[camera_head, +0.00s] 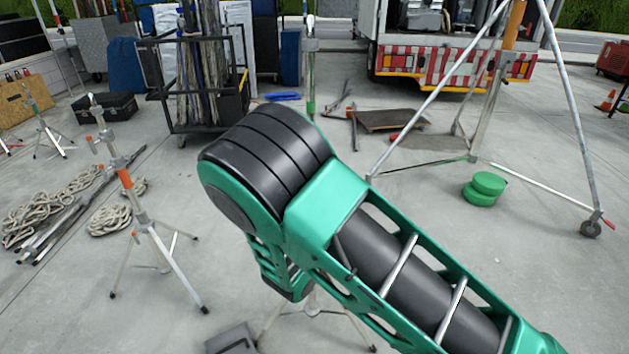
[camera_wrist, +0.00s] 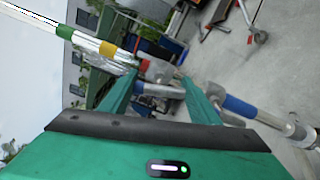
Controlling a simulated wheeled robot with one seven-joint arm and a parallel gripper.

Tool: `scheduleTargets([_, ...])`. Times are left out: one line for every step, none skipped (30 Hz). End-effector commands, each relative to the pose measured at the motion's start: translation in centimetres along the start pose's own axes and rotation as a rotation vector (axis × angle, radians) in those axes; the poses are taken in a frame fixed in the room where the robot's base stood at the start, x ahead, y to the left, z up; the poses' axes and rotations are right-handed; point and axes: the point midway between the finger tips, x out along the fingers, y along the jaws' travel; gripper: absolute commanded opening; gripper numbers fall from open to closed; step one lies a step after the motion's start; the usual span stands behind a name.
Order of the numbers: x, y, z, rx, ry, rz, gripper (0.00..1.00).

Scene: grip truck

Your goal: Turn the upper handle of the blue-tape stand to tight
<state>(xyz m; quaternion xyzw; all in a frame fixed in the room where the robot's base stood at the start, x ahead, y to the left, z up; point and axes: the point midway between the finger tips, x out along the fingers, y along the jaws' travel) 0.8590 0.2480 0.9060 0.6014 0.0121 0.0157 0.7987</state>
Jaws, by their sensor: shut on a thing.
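The blue-tape stand runs slantwise across the wrist view, with its blue tape (camera_wrist: 238,106) right of my gripper. My gripper (camera_wrist: 158,82) is at the stand, its two green fingers on either side of a grey handle (camera_wrist: 160,90) and shut on it. A reddish collar (camera_wrist: 146,66) sits on the pole just beyond the fingertips. Green and yellow bands show higher up the pole. Whether the handle is tight cannot be told. In the head view my arm hides the gripper and the handle; stand legs (camera_head: 355,325) show below the arm.
An orange-banded stand (camera_head: 140,218) stands at left, near coiled ropes (camera_head: 105,220). A dark cart (camera_head: 205,125) holding poles is behind. A large tripod (camera_head: 580,140) stands at right beside green discs (camera_head: 485,190). A truck (camera_head: 450,64) is at the back. Concrete between is partly clear.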

Motion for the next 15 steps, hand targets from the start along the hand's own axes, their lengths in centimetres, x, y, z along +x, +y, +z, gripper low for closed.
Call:
scheduleTargets([-0.04,-0.13,-0.01,0.025,0.0,-0.002,0.34])
scheduleTargets([-0.05,-0.14,-0.03,0.04,0.001,-0.002,0.34])
scheduleTargets([-0.05,-0.15,-0.04,0.057,0.001,-0.003,0.34])
scheduleTargets([-0.06,-0.16,-0.05,0.07,0.001,-0.003,0.34])
scheduleTargets([-0.06,-0.16,-0.06,0.081,0.001,-0.003,0.34])
scheduleTargets([-0.06,-0.17,-0.07,0.094,0.001,-0.003,0.34])
scheduleTargets([-0.06,-0.18,-0.07,0.103,0.001,-0.003,0.34])
scheduleTargets([-0.06,-0.18,-0.07,0.11,0.001,-0.003,0.34])
scheduleTargets([-0.06,-0.19,-0.07,0.118,0.001,-0.003,0.34])
scheduleTargets([-0.06,-0.19,-0.07,0.124,0.001,-0.003,0.34])
scheduleTargets([-0.06,-0.2,-0.08,0.129,0.001,-0.003,0.34])
scheduleTargets([-0.06,-0.2,-0.08,0.134,0.001,-0.003,0.34])
scheduleTargets([-0.06,-0.2,-0.08,0.137,0.001,-0.003,0.34])
scheduleTargets([-0.06,-0.2,-0.08,0.139,0.001,-0.003,0.34])
scheduleTargets([-0.06,-0.2,-0.08,0.14,0.001,-0.003,0.34])
